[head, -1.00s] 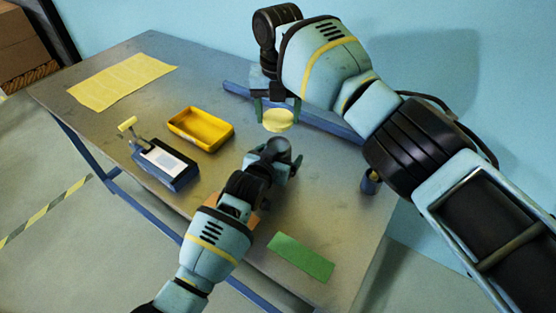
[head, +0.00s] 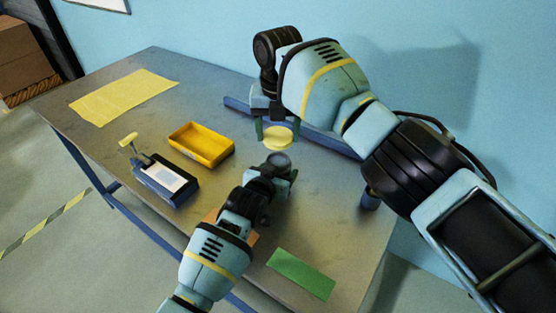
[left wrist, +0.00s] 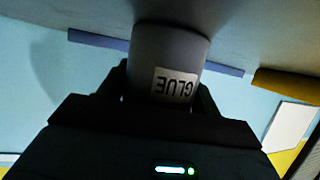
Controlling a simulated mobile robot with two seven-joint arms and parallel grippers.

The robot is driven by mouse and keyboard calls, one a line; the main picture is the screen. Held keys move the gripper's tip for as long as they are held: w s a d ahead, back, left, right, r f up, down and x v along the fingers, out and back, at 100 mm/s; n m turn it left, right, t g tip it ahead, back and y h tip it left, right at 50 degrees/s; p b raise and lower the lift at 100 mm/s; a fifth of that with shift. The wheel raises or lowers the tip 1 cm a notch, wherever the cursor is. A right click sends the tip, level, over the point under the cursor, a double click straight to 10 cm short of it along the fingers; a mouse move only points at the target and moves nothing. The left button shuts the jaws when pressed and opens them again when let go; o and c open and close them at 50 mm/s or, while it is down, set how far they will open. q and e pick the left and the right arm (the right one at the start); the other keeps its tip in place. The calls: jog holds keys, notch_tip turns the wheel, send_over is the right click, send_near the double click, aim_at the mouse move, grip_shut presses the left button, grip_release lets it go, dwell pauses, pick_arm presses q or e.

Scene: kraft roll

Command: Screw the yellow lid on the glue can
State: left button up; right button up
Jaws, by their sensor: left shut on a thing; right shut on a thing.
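The grey glue can (head: 278,161) is held in my left gripper (head: 272,174), above the table. In the left wrist view the can (left wrist: 171,55) stands between the fingers, with a pale GLUE label facing the camera. Its rim is out of that view. The round yellow lid (head: 278,139) is in my right gripper (head: 277,127), shut with fingers pointing down. In the head view the lid appears just above the can, with a small gap between them. I cannot tell whether they are exactly aligned.
A yellow tray (head: 201,146), a dark device with a yellow-topped lever (head: 166,180) and a yellow sheet (head: 123,97) lie on the table's left side. A green sheet (head: 301,274) is at the front. A blue bar (head: 325,140) lies behind the grippers.

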send_over(278, 164)
jog(key=shift+f, duration=2.2)
jog(key=shift+f, duration=1.1)
jog(key=shift+c, duration=1.3)
jog(key=shift+s+f, duration=0.1)
jog(key=shift+f, duration=0.1)
jog(key=shift+c, duration=0.5)
jog(key=shift+f, duration=0.1)
